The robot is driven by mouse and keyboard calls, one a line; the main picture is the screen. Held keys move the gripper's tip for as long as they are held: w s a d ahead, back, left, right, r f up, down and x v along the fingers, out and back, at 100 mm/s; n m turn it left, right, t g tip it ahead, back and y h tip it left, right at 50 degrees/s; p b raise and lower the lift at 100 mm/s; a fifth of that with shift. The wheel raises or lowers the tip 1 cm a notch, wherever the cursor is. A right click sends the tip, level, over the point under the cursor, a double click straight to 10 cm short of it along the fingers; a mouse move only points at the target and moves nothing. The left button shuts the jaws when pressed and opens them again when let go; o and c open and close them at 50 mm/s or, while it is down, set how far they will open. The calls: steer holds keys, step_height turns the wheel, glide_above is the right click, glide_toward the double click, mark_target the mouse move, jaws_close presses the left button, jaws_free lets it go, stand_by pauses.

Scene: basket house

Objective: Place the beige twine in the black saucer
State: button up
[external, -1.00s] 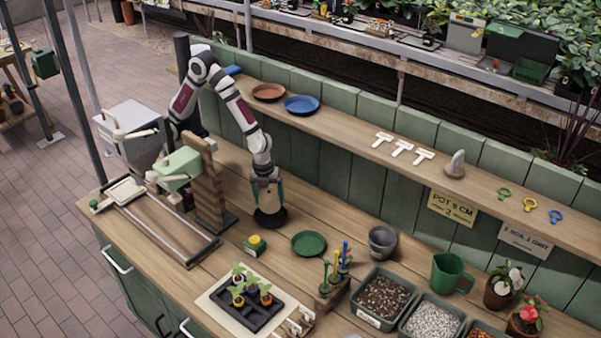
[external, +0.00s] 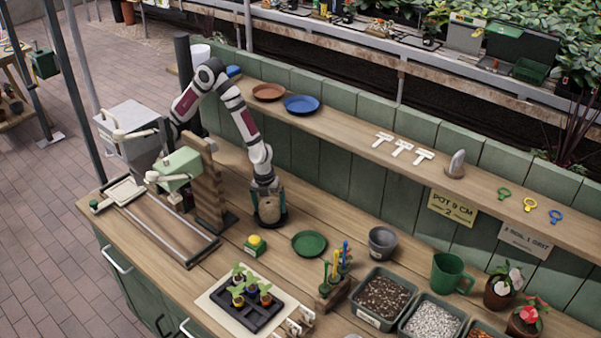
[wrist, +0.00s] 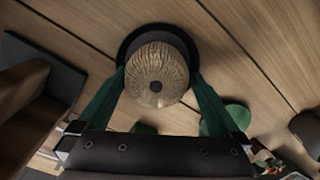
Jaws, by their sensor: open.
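The beige twine (wrist: 157,75) is a round ball with a dark centre hole, seen from above in the wrist view. It sits over the black saucer (wrist: 127,46), whose dark rim shows around its far side. In the external view, the twine (external: 268,209) is low against the saucer (external: 270,224) and appears to rest in it. My gripper (wrist: 158,88) is open, with one green finger on each side of the twine. Its fingertips are down near the saucer. Whether the fingers still touch the twine is hard to tell. The gripper partly hides both in the external view (external: 268,207).
A green saucer (external: 309,244) lies just right of the black one. A wooden upright (external: 209,190) rises close on the left. A grey pot (external: 382,242) stands farther right, with bare bench between.

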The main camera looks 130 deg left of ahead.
mark_target(267, 205)
step_height(267, 205, up, 11)
steer(key=d, duration=0.1)
steer(key=shift+r, duration=0.15)
